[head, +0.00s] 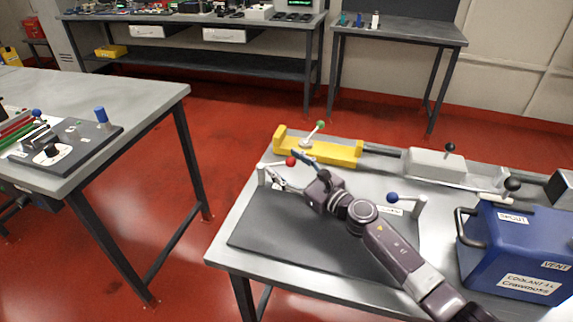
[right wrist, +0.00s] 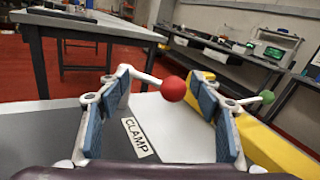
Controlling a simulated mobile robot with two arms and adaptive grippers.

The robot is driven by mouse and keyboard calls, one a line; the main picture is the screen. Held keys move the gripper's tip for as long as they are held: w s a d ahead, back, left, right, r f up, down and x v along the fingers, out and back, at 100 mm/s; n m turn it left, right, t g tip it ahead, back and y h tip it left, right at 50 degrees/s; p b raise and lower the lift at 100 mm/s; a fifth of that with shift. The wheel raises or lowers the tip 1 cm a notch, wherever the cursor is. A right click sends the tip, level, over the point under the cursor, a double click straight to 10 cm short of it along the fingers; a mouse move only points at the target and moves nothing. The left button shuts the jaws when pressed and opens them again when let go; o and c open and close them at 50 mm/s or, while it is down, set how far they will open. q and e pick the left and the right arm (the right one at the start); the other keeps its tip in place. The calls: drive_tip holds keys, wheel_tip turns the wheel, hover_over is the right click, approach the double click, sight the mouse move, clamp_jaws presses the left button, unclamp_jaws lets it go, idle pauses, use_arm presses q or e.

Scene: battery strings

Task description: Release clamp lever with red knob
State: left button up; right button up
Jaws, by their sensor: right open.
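The red knob (right wrist: 173,88) is a round ball on the end of a thin white clamp lever (right wrist: 144,77). In the right wrist view it shows between the two blue-padded fingers of my right gripper (right wrist: 163,96), which is open. I cannot tell that either finger touches it. In the head view the red knob (head: 291,161) shows beside my right gripper (head: 287,169), with the lever running left to a white post (head: 264,175). A label reading CLAMP (right wrist: 137,137) lies on the surface below. My left gripper is not in view.
A yellow fixture (head: 340,153) with a green-knobbed lever (head: 319,126) stands just behind. A blue-knobbed lever (head: 396,197) and a blue coolant box (head: 515,250) stand to the right on the same table. The dark mat (head: 290,240) is bare in front.

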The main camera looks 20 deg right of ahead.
drive_tip(key=shift+s, duration=0.1)
drive_tip(key=shift+s+d, duration=0.1)
drive_tip(key=shift+s, duration=0.05)
drive_tip(key=shift+s+d+f, duration=0.15)
drive_tip(key=shift+s, duration=0.15)
drive_tip(key=v, duration=1.1)
drive_tip(key=shift+c, duration=0.4)
